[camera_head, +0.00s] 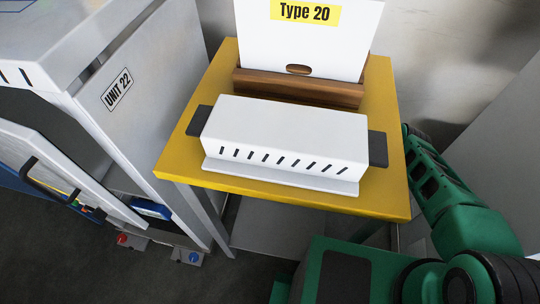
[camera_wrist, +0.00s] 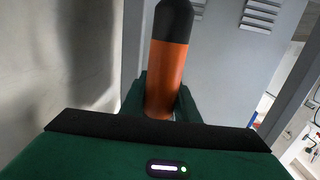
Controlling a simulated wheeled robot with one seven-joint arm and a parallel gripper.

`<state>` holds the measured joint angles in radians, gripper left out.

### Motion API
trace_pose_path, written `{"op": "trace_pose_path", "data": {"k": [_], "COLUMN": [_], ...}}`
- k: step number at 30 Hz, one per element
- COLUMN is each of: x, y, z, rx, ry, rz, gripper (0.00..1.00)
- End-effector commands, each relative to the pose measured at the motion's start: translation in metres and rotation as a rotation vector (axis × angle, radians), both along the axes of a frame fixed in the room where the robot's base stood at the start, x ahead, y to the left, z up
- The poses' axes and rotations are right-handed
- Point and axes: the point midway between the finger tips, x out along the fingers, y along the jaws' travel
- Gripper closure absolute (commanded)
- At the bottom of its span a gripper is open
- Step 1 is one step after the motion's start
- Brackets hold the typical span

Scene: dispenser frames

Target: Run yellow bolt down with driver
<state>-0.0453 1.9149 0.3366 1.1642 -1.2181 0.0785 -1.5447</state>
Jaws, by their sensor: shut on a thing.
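In the wrist view my gripper (camera_wrist: 161,103) is shut on the driver (camera_wrist: 167,68), which has an orange body and a black upper end. The driver's other end is hidden behind my gripper's dark edge. In the head view my green arm is at the lower right, and neither the gripper nor the driver can be made out. I cannot make out a yellow bolt for certain. Small yellow, red and green bits (camera_head: 85,207) show by the black handle of the open cabinet door, too small to identify.
A yellow-topped table (camera_head: 225,80) holds a white slotted box (camera_head: 290,130) with black ends and a "Type 20" sign (camera_head: 310,45) in a wooden stand. At left stands the "UNIT 22" cabinet (camera_head: 140,120), its door (camera_head: 60,165) open. Red (camera_head: 122,239) and blue (camera_head: 193,258) knobs sit low down.

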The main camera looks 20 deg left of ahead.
Motion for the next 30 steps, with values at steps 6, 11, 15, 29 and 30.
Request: {"op": "trace_pose_path", "data": {"k": [6,11,15,29,30], "x": [0.0003,0.0004,0.0006,0.0002,0.0001], "y": [0.0004,0.0004,0.0004,0.0003,0.0003], "z": [-0.0012,-0.0027,-0.004,-0.009,-0.0095], "rx": [0.002,0.002,0.002,0.002,0.002], "ry": [0.0,0.0,-0.001,0.0,0.0], "rz": [0.0,0.0,0.0,0.0,0.0], "gripper": [0.99,0.99,0.99,0.99,0.99]}}
